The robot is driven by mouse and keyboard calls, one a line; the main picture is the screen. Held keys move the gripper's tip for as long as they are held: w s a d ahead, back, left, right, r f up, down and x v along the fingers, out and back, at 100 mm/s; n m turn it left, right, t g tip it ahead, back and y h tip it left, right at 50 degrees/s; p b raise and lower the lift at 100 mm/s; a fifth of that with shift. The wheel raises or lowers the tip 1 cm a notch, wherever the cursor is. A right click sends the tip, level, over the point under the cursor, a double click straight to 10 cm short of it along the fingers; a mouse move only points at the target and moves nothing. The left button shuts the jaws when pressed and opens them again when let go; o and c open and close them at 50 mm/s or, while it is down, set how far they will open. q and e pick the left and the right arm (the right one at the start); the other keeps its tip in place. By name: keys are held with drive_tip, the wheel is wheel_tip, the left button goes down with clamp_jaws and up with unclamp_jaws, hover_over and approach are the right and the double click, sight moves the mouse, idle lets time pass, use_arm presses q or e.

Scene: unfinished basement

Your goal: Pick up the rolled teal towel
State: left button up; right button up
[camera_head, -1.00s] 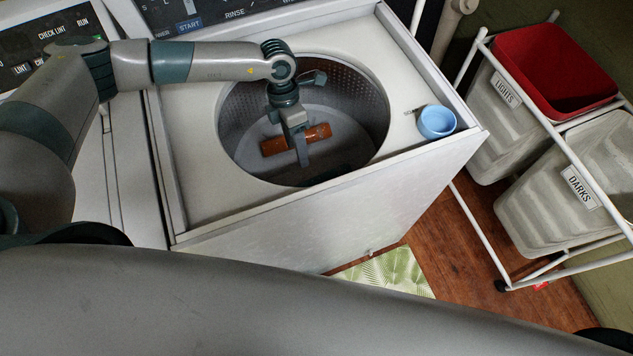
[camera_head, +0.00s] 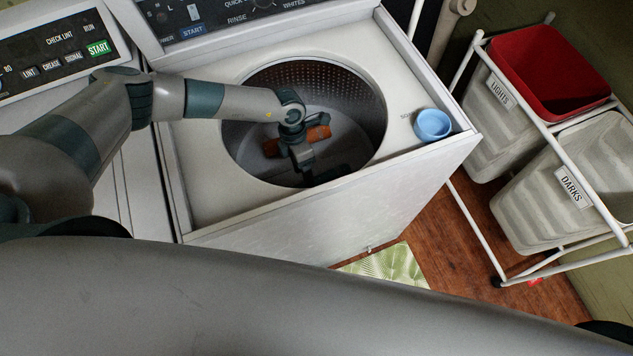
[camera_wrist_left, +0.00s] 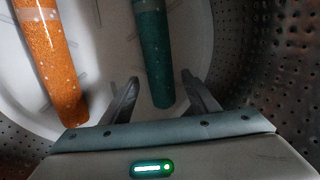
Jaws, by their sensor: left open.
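The rolled teal towel (camera_wrist_left: 153,55) lies in the washer drum. In the left wrist view its near end is between the two fingers of my left gripper (camera_wrist_left: 160,82), with gaps on both sides. My left gripper (camera_head: 308,172) is open and points down inside the drum. My right gripper is in neither view.
A rolled orange towel (camera_wrist_left: 50,65) lies left of the teal one; it also shows in the head view (camera_head: 318,133). The washer (camera_head: 215,195) has a perforated drum wall (camera_wrist_left: 290,70) close on the right. A blue cup (camera_head: 432,126) stands on the washer's right rim.

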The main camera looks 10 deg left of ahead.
use_arm(q)
drive_tip(key=shift+s+d+f+p, duration=0.1)
drive_tip(key=shift+f+p, duration=0.5)
drive_tip(key=shift+f, duration=0.1)
drive_tip(key=x, duration=0.3)
drive_tip(key=shift+p, duration=0.4)
drive_tip(key=shift+f, duration=0.4)
drive_tip(key=c, duration=0.9)
drive_tip(key=shift+r, duration=0.15)
